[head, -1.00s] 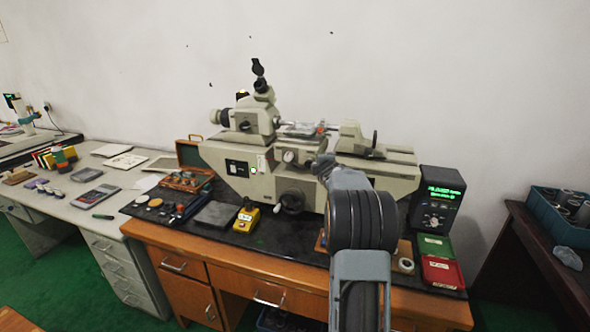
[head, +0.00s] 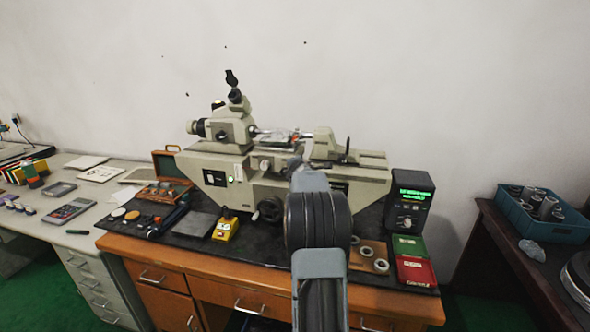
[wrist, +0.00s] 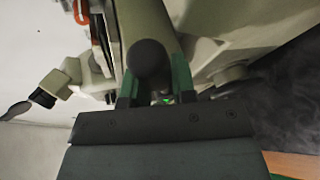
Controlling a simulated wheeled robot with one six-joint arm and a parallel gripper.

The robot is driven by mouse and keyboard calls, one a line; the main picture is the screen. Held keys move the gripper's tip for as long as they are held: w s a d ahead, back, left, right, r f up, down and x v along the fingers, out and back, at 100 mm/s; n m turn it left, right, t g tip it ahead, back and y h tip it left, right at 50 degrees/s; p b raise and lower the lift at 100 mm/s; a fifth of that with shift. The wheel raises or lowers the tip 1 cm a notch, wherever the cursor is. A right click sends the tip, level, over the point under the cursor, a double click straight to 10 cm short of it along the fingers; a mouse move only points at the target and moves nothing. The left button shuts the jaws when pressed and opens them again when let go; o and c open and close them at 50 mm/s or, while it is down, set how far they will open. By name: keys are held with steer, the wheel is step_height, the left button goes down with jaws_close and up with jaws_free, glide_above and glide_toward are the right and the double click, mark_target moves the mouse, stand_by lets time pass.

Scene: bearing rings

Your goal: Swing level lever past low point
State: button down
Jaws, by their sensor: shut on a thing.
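In the wrist view, my gripper (wrist: 153,92) has its dark green fingers closed around a lever with a round black knob (wrist: 148,57). I take this for the level lever; the knob stands out beyond the fingertips, and most of the shaft is hidden. In the head view, the pale grey-green measuring machine (head: 375,182) stands on the black-topped bench. My gripper is at the machine's front, near its middle, largely hidden behind my own wrist and forearm. The lever cannot be made out there, and its angle is unclear.
A black handwheel (head: 269,209) and a yellow box (head: 226,230) are left of my arm. Rings on a wooden board (head: 361,250), a display box (head: 410,199) and a red case (head: 416,271) are to its right. A blue crate (head: 545,229) stands on the far-right table.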

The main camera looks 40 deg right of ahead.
steer(key=c, duration=1.2)
jaws_free()
steer(key=v, duration=1.4)
steer(key=shift+b, duration=0.35)
steer(key=shift+d, duration=0.1)
steer(key=s+a+f+m+g+y, duration=0.1)
steer(key=s+a+f+m+g, duration=0.35)
steer(key=s+f+m, duration=0.5)
steer(key=s+a+f+m+g+y, duration=0.1)
steer(key=s+a+m+y, duration=0.1)
steer(key=a, duration=1.4)
steer(key=s+a+f+m+g+y, duration=0.1)
steer(key=s+a+y, duration=0.4)
steer(key=a, duration=1)
steer(key=shift+a+m+y, duration=0.35)
steer(key=shift+m+y, duration=0.15)
steer(key=shift+m, duration=0.25)
